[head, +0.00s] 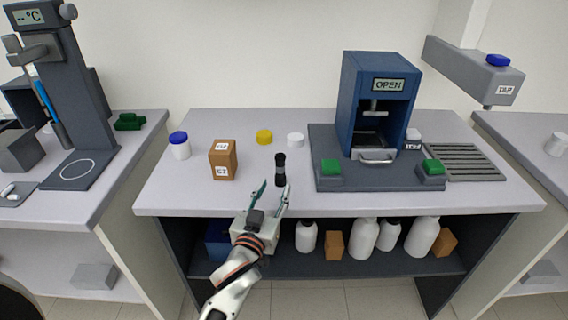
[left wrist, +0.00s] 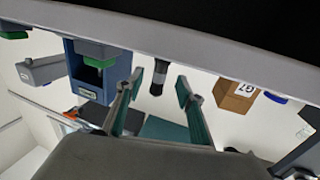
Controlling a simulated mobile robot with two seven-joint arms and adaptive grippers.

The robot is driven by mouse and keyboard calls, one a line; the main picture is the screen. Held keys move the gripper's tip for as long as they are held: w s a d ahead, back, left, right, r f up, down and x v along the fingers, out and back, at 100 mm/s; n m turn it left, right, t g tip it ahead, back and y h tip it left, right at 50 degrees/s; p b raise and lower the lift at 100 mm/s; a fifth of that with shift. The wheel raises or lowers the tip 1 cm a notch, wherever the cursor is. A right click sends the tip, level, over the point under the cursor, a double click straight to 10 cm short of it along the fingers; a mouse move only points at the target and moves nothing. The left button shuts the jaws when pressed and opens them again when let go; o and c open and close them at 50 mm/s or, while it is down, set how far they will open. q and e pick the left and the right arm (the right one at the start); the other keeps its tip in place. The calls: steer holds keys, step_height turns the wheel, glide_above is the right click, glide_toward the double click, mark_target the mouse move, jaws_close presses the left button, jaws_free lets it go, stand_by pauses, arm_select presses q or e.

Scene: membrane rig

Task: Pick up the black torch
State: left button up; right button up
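The black torch (head: 280,170) stands upright on the middle table, near its front edge. In the left wrist view the torch (left wrist: 158,76) shows between my two fingers, beyond their tips. My left gripper (head: 271,192) is open and empty, just in front of the torch at the table's front edge. Its fingers are apart in the left wrist view (left wrist: 158,88) too. The fingers do not appear to touch the torch. My right gripper is not in view.
A brown box (head: 223,160) and a white bottle with blue lid (head: 179,146) stand left of the torch. A yellow lid (head: 264,137) and white lid (head: 295,140) lie behind. The blue press (head: 350,90) on its grey base stands right.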

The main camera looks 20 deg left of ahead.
mark_target(279, 173)
arm_select(q)
steer(key=shift+w+r, duration=0.2)
steer(key=shift+w, duration=0.95)
steer(key=shift+w+a+r+p, duration=0.1)
steer(key=shift+w+p, duration=0.05)
steer(key=shift+w, duration=1.25)
steer(key=shift+w+a+p, duration=0.1)
steer(key=shift+w+p, duration=0.05)
steer(key=shift+w, duration=1.2)
jaws_close()
